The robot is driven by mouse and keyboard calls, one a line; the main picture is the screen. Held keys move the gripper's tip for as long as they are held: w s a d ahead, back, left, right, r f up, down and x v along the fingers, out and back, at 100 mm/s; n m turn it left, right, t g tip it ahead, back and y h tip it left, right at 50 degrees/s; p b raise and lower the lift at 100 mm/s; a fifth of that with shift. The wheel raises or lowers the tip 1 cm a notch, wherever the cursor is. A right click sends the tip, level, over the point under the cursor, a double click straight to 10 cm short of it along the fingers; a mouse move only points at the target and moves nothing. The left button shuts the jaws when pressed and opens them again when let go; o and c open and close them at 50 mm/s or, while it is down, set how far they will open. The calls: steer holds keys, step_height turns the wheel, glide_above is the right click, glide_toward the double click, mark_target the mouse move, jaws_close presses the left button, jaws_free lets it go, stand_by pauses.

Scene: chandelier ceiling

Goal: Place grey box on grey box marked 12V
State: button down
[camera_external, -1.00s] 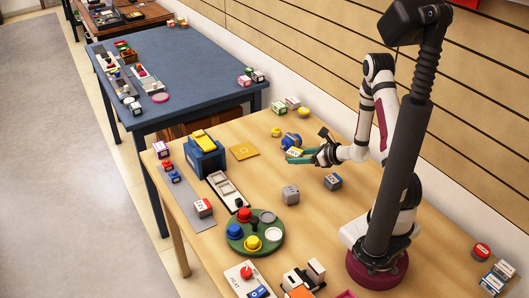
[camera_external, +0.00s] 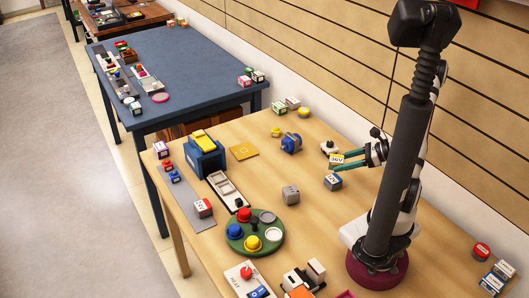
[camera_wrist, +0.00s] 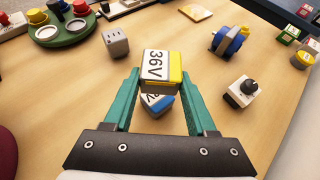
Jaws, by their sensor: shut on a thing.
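My gripper (camera_external: 340,165) is shut on a white and yellow box marked 36V (camera_external: 337,160). In the wrist view the 36V box (camera_wrist: 156,66) sits between the green fingertips (camera_wrist: 160,78). The grey and blue box marked 12V (camera_external: 333,183) lies on the table just below the held box. In the wrist view the 12V box (camera_wrist: 157,105) shows between the fingers, partly hidden by the held box, with only part of its marking visible.
A white box with a black knob (camera_wrist: 242,91) stands close to the right finger in the wrist view. A blue and yellow part (camera_external: 291,143) lies farther back. A green round tray (camera_external: 236,246) with coloured knobs is at front left. Bare wood surrounds the grey box.

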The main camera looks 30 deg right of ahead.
step_height(320, 180, down, 5)
steer(key=shift+r, duration=0.15)
steer(key=shift+c, duration=1)
jaws_free()
